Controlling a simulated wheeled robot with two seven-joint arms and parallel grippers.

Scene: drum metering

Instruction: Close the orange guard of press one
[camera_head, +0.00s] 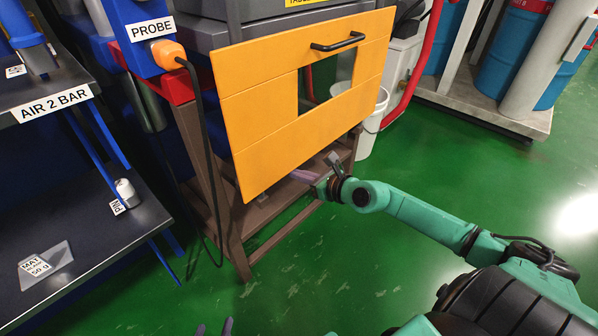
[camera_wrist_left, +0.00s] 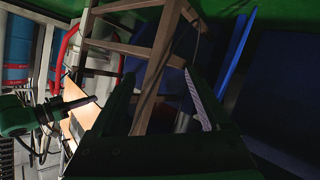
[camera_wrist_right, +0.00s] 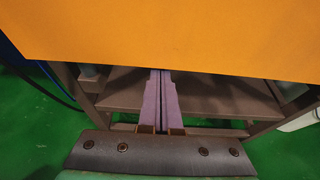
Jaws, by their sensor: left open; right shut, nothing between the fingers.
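The orange guard (camera_head: 255,105) is a flat panel with a rectangular window and a black handle (camera_head: 338,42) near its top edge. It hangs slanted across the front of the brown press stand (camera_head: 240,240). Its lower part fills the top of the right wrist view (camera_wrist_right: 160,35). My right gripper (camera_head: 305,177) is shut and empty just below the guard's lower edge. In the right wrist view its purple fingers (camera_wrist_right: 160,95) reach up to that edge; whether they touch it I cannot tell. My left gripper (camera_head: 213,328) is open at the bottom of the head view, away from the guard.
A dark shelf unit (camera_head: 60,230) with AIR 2 BAR and PIN labels stands at the left. A black cable (camera_head: 205,150) hangs from the orange PROBE plug (camera_head: 166,55) beside the guard. A white bucket (camera_head: 370,125) stands behind right. Green floor (camera_head: 480,185) is clear at the right.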

